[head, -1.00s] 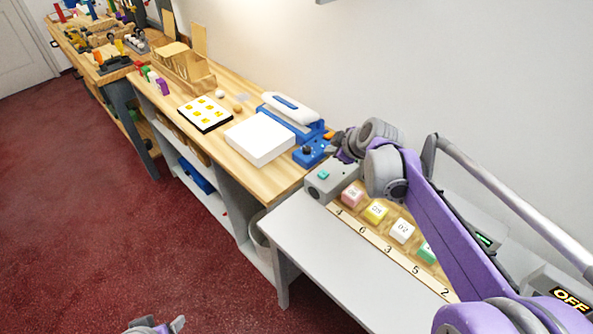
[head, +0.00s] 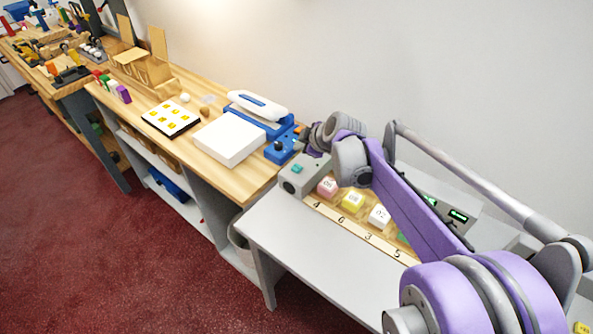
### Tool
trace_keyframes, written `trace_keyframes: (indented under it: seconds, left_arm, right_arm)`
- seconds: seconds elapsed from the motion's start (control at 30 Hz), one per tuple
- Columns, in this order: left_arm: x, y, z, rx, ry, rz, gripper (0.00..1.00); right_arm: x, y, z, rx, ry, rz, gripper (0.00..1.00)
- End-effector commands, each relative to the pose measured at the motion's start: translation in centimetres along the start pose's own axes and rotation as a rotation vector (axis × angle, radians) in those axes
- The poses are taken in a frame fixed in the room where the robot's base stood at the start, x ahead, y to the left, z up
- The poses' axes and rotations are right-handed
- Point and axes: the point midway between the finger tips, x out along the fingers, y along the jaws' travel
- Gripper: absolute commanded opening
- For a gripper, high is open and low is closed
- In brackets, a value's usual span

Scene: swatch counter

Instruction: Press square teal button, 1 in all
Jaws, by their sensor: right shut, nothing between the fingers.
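The square teal button (head: 297,169) sits on top of a small grey box (head: 308,177) at the far left end of the grey table. The button looks fully uncovered. My right gripper (head: 314,146) is just behind and above the box, beside the blue device. It is shut and empty, small and partly hidden by its own wrist. It appears apart from the button, though the exact gap cannot be told. My left gripper is out of view.
Pink, yellow and white blocks (head: 379,216) stand behind a numbered strip (head: 366,236) on the grey table (head: 300,243). A blue device (head: 282,149) and a white box (head: 229,138) stand on the wooden counter (head: 199,158). The grey table's front is clear.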

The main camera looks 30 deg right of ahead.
Motion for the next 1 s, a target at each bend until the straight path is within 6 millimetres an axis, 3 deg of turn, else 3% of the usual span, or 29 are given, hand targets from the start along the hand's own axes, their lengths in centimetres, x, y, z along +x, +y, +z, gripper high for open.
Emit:
trace_keyframes:
  seconds: [0.13,0.37,1.0]
  left_arm:
    - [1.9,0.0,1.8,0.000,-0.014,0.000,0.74]
    - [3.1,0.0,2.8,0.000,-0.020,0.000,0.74]
    - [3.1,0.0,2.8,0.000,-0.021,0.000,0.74]
  right_arm:
    - [2.0,-1.6,1.5,0.000,-0.002,-0.002,0.00]
    - [3.6,-2.6,2.6,0.000,0.000,-0.001,0.00]
    - [3.8,-2.8,2.8,0.001,0.000,0.000,0.00]
